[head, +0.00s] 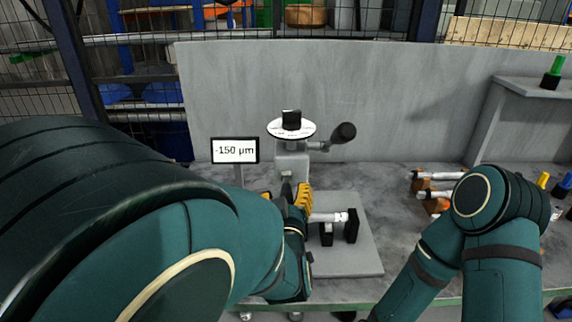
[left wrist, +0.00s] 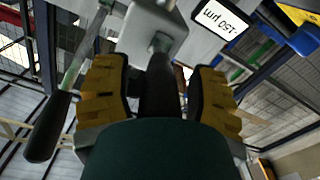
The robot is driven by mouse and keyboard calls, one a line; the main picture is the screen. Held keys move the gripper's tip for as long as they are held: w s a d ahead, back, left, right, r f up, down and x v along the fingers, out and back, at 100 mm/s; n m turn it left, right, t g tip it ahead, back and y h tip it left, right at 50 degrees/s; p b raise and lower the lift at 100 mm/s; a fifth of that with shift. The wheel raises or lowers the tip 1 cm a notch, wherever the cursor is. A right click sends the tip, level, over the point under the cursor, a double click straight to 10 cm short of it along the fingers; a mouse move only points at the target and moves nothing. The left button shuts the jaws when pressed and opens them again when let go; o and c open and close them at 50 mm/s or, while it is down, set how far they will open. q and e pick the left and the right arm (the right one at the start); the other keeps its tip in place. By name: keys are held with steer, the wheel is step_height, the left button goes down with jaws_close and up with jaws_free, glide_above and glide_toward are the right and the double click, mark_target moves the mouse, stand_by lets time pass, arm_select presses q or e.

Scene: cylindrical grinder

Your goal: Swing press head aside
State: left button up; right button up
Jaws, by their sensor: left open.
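The press head is a grey block (head: 291,164) in the middle of the head view, with a white disc (head: 278,128) and black knob (head: 291,119) above it. A side lever ends in a black handle (head: 344,132). My left gripper (head: 292,197) has yellow fingers and is just below the block. In the left wrist view its open fingers (left wrist: 158,88) stand on either side of a dark stem (left wrist: 159,80) under the block (left wrist: 150,30). Gaps show beside the stem. My right gripper is out of view.
A display (head: 235,150) reading -150 µm stands left of the press. A grey base plate (head: 350,262) lies under the shaft. More shafts (head: 436,176) lie at the right near my right arm. A tall grey panel (head: 400,100) closes off the back.

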arm_select(q)
steer(key=shift+s, duration=0.1)
jaws_close()
steer(key=shift+d+r, duration=0.1)
steer(key=shift+d, duration=0.05)
